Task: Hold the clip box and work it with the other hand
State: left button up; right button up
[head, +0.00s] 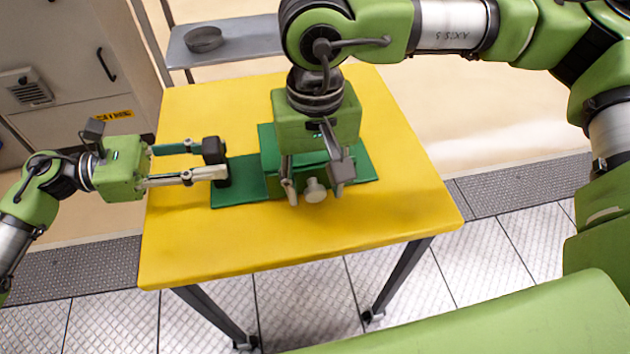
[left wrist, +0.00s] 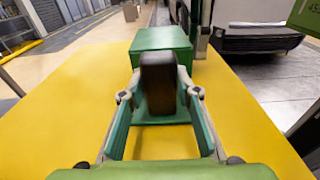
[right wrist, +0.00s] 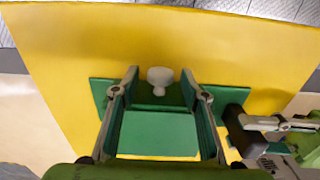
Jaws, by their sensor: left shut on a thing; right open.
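The clip box (head: 268,140) is a green box on a flat green base plate (head: 235,195) on the yellow table. A black upright grip (head: 213,150) stands at its left end, and a pale knob (head: 315,190) sticks out at its front. My left gripper (head: 214,160) is shut on the black grip, which also shows between its fingers in the left wrist view (left wrist: 158,85). My right gripper (head: 313,188) is open above the box, its fingers on either side of the knob. In the right wrist view the knob (right wrist: 160,78) lies between the fingertips, apart from both.
The yellow table (head: 400,205) is otherwise clear around the plate. Behind it stands a grey shelf (head: 240,42) with a dark round dish (head: 203,39). A pale cabinet (head: 60,60) is at the back left. Tiled floor lies in front.

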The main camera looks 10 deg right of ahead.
grip_shut()
jog(key=s, duration=0.8)
grip_release()
jog(key=shift+w, duration=0.1)
notch_tip(320, 180, up, 12)
dwell(0.4)
